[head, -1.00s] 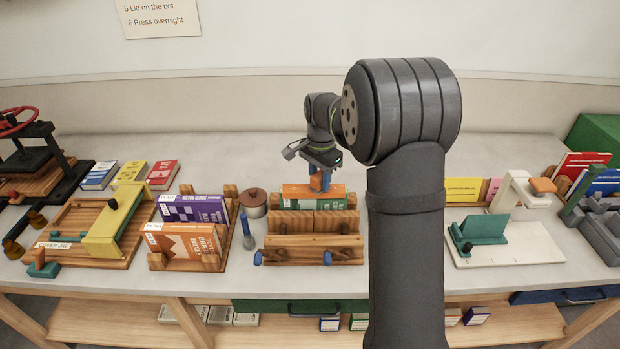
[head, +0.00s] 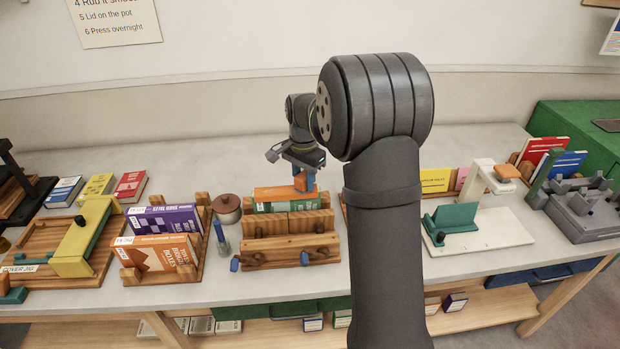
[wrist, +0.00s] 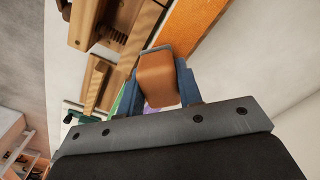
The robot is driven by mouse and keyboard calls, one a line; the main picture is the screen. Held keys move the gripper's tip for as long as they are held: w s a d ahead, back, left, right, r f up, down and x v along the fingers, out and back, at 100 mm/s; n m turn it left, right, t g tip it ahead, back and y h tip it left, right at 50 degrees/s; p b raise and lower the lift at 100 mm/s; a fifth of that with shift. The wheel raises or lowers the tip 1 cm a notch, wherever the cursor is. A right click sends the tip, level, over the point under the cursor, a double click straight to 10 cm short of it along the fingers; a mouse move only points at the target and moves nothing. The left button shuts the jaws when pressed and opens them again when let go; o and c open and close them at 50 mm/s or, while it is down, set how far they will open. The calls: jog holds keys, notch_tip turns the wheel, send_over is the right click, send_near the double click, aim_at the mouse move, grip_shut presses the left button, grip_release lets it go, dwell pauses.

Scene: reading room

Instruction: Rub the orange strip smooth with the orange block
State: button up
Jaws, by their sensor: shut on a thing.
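My gripper (head: 303,174) is shut on the orange block (wrist: 158,82), its blue fingers on either side. The block is above the right part of the orange strip (head: 270,192), which lies along the top of a green book (head: 285,206) in a wooden press (head: 290,252). The strip also shows in the wrist view (wrist: 190,32), just beyond the block. I cannot tell whether block and strip touch.
A lidded brown pot (head: 227,209) and a blue-handled brush (head: 220,236) stand left of the press. Purple (head: 165,220) and orange (head: 155,255) books sit in a wooden rack further left. A white stand with a teal piece (head: 452,218) is on the right.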

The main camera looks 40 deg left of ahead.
aim_at(256, 192)
jog(key=shift+s+a, duration=4.6)
notch_tip(256, 192, up, 8)
jog(key=shift+r, duration=0.15)
jog(key=shift+w+d, duration=0.1)
